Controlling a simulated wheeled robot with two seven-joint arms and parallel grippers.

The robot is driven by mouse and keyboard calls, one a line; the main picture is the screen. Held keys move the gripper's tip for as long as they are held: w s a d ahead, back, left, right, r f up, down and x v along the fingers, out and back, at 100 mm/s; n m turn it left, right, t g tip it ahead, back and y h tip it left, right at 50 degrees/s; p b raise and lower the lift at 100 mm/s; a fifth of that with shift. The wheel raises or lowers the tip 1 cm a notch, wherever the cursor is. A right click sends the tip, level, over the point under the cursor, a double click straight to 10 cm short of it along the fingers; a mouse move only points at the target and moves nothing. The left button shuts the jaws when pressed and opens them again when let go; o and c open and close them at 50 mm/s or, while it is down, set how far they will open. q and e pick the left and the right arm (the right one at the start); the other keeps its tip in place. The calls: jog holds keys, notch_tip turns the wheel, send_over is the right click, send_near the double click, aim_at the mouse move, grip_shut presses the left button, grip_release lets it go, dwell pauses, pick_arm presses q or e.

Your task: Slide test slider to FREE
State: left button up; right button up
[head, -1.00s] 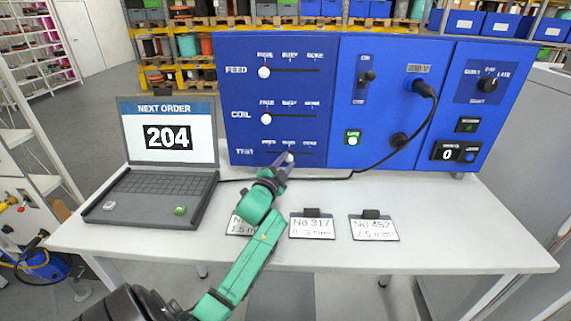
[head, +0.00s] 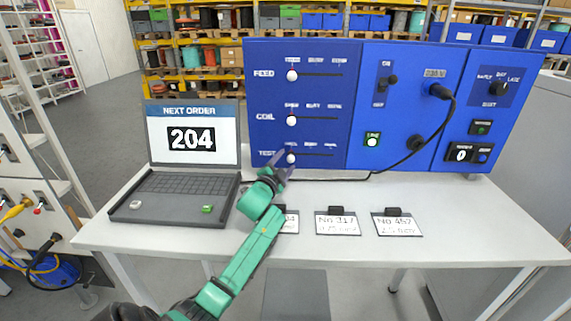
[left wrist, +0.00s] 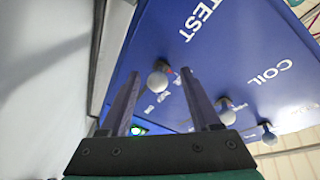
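The TEST slider's pale round knob (head: 291,158) is at the left end of its slot on the blue panel, under the leftmost label. My left gripper (head: 284,163) is at this knob, in front of the panel's lower left part. In the left wrist view, the open fingers (left wrist: 160,88) stand on both sides of the TEST knob (left wrist: 158,83), with a gap seen on each side. My right gripper is in neither view.
The FEED knob (head: 292,76) and COIL knob (head: 291,121) also sit at the left ends of their slots. A laptop (head: 190,140) showing 204 stands left. Number cards (head: 338,224) lie along the table front. A black cable (head: 452,115) hangs from the panel.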

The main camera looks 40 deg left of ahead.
pick_arm(q)
jog(key=shift+d, duration=0.2)
jog(key=shift+s+d, duration=0.1)
jog(key=shift+d, duration=0.1)
jog(key=b+v, duration=0.1)
jog(key=v, duration=0.3)
jog(key=b+v, duration=0.1)
jog(key=v, duration=0.4)
jog(key=b+v, duration=0.1)
jog(key=v, duration=0.3)
jog(key=shift+s+a+b, duration=0.15)
jog(key=shift+s+b, duration=0.15)
jog(key=shift+s, duration=0.35)
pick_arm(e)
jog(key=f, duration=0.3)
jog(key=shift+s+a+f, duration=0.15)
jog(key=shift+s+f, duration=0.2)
pick_arm(q)
jog(key=shift+r, duration=0.1)
